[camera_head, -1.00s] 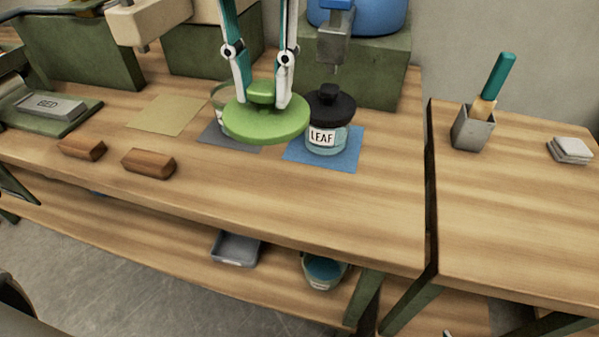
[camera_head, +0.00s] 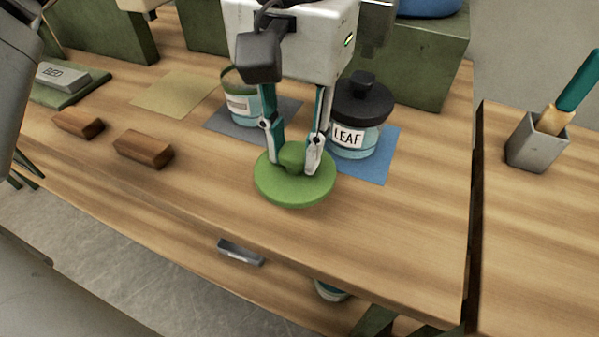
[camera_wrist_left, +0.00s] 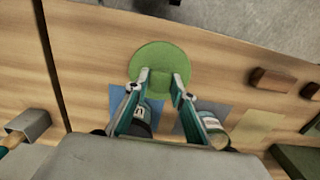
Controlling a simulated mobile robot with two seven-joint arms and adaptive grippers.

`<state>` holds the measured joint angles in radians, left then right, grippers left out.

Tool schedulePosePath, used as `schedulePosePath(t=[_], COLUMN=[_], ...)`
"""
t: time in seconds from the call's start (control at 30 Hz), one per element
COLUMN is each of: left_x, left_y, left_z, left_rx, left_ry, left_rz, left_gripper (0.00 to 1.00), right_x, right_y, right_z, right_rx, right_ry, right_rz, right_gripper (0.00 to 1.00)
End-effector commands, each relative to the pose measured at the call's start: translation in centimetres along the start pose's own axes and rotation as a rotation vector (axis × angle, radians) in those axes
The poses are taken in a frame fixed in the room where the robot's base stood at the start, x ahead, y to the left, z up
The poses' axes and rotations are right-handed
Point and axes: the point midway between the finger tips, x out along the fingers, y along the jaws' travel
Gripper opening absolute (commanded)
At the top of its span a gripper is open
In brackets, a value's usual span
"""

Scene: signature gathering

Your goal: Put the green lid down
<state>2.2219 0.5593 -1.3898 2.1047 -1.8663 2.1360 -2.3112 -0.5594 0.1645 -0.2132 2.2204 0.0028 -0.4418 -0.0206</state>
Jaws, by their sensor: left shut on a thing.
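The round green lid (camera_head: 294,192) is level, at or just above the wooden table in front of the jars; I cannot tell whether it touches. My left gripper (camera_head: 292,160) points down and is shut on the lid's knob. The wrist view also shows the lid (camera_wrist_left: 160,58) beyond the fingers. A lidless glass jar (camera_head: 238,105) stands behind on a grey mat (camera_head: 284,112). A jar labelled LEAF (camera_head: 352,138) with a black lid (camera_head: 363,98) stands on a blue mat (camera_head: 378,165), just right of the gripper. My right gripper is not in view.
Two brown wooden blocks (camera_head: 143,149) lie to the left. A tan mat (camera_head: 173,93) lies bare behind them. A grey holder (camera_head: 537,142) with a teal-handled tool stands on the right table, across a gap. Table in front and right of the lid is clear.

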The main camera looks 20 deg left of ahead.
Motion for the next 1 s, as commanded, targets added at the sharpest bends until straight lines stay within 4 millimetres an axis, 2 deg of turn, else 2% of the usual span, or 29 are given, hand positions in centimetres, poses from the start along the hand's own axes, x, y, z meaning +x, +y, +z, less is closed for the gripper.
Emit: schedulePosePath(t=[0.03, 0.27, 0.53, 0.97, 1.0], left_x=[1.0, 2.2, 5.9, 6.3, 6.2], left_y=[0.0, 0.0, 0.0, 0.0, 0.0], left_z=[0.0, 0.0, 0.0, 0.0, 0.0], left_rx=[0.002, 0.0, 0.001, 0.0, 0.0], left_ry=[-0.005, 0.0, -0.005, 0.002, 0.002], left_rz=[0.001, 0.0, 0.0, 0.0, 0.0], left_gripper=[0.09, 0.09, 0.09, 0.09, 0.34], right_x=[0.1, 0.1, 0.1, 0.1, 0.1], right_y=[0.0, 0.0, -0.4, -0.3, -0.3], right_z=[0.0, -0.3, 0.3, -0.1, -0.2], right_rx=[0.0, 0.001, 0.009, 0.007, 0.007], right_ry=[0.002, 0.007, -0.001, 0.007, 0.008], right_rz=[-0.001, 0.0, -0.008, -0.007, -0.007], right_gripper=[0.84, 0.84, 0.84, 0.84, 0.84])
